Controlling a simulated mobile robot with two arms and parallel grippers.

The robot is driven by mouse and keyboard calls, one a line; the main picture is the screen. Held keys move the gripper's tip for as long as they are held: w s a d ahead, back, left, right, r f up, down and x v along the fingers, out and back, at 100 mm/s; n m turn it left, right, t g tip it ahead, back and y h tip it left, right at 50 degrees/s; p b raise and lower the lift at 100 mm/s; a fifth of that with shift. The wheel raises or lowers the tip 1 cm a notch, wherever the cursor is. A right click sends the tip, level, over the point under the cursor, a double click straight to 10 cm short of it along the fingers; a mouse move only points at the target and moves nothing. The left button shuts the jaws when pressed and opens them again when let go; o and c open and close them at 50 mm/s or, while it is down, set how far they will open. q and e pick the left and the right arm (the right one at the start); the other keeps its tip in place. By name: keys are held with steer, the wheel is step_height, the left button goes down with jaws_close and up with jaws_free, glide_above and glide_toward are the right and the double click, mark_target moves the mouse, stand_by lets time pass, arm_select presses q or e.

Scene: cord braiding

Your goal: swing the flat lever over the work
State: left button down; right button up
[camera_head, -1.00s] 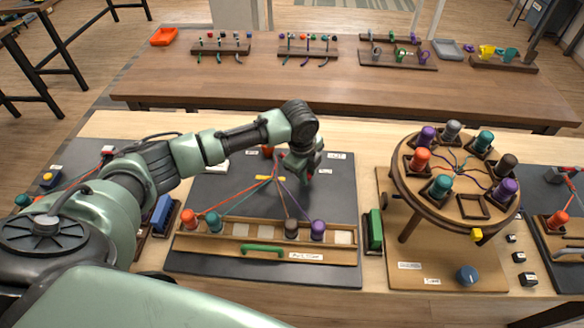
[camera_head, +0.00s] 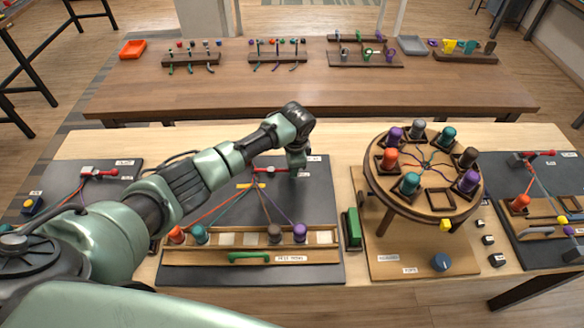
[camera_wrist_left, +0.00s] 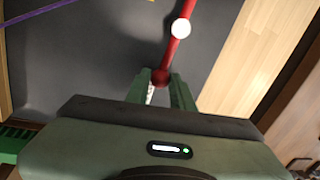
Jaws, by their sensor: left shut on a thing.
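The flat lever (camera_head: 268,171) is a thin red bar on the dark braiding board (camera_head: 312,199), near its back edge. In the left wrist view it is a red bar (camera_wrist_left: 172,50) with a white round piece on it and a red knob (camera_wrist_left: 161,77) at its near end. My left gripper (camera_head: 297,167) is at the lever's right end. In the wrist view its green fingers (camera_wrist_left: 161,84) are shut around the knob. Cords (camera_head: 233,204) fan from a yellow piece (camera_head: 250,185) to coloured bobbins in the wooden rail (camera_head: 187,256). My right gripper is not in view.
A round stand with several bobbins (camera_head: 425,172) rises to the right of the board. A green block (camera_head: 352,229) stands between them. Similar boards with red levers lie at the far left (camera_head: 100,172) and far right (camera_head: 537,154). A second table (camera_head: 300,95) is behind.

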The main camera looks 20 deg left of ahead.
arm_select(q)
steer(key=shift+w+a+r+n, duration=0.1)
steer(key=shift+w+n, duration=0.15)
steer(key=shift+n, duration=0.05)
steer(key=c, duration=1.2)
jaws_free()
steer(key=shift+c, duration=0.2)
steer(key=shift+s, duration=0.1)
step_height(320, 180, up, 8)
steer(key=s, duration=0.1)
steer(key=shift+d+f+b, duration=0.2)
steer(key=shift+d+b, duration=0.2)
steer(key=shift+d, duration=0.05)
